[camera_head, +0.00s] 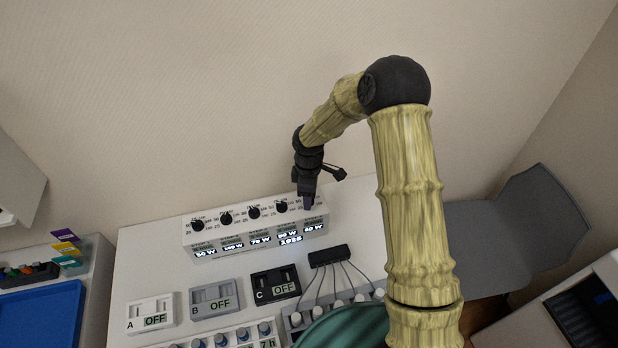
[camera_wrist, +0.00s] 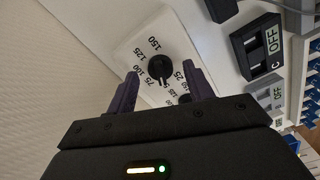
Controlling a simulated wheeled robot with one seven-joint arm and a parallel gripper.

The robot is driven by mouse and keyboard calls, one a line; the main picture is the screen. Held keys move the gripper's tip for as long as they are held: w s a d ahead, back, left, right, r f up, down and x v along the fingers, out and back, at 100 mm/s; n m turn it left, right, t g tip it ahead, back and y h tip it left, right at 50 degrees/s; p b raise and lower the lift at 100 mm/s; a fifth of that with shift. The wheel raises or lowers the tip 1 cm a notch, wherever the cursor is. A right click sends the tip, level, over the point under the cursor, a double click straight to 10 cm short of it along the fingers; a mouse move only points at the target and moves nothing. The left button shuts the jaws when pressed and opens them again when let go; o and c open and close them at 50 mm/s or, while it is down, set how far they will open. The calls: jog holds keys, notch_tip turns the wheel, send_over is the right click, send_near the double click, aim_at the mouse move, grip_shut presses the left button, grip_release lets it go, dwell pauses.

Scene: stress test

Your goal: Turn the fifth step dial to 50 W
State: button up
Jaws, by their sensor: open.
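A white box (camera_head: 190,240) with a row of black step dials along its top stands on the white table. The fourth dial (camera_head: 281,206) is visible; the fifth, at the right end, is hidden behind my gripper (camera_head: 307,199). The rightmost display (camera_head: 314,227) appears to read 60 W. In the wrist view, the end dial (camera_wrist: 159,68), apparently the fifth, shows a black knob ringed by numbers including 75, 100, 125 and 150. My gripper (camera_wrist: 161,72) is open, its purple fingers on either side of this knob in the picture. Whether they touch it I cannot tell.
A neighbouring dial (camera_wrist: 184,99) shows close by the right finger in the wrist view. Switch boxes A (camera_head: 150,313), B (camera_head: 214,299) and C (camera_head: 275,285) stand in front, with a black block with cables (camera_head: 329,255) to their right. The wall is behind.

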notch_tip(320, 180, up, 17)
jog(key=b, duration=0.2)
dwell(0.6)
jog(key=s+d+f+m+t, duration=0.2)
jog(key=s+d+m, duration=1.4)
jog(key=s, duration=0.3)
jog(key=shift+f+m+t, duration=0.15)
jog(key=shift+m+t, duration=0.15)
jog(key=shift+m, duration=0.1)
jog(key=shift+c, duration=0.2)
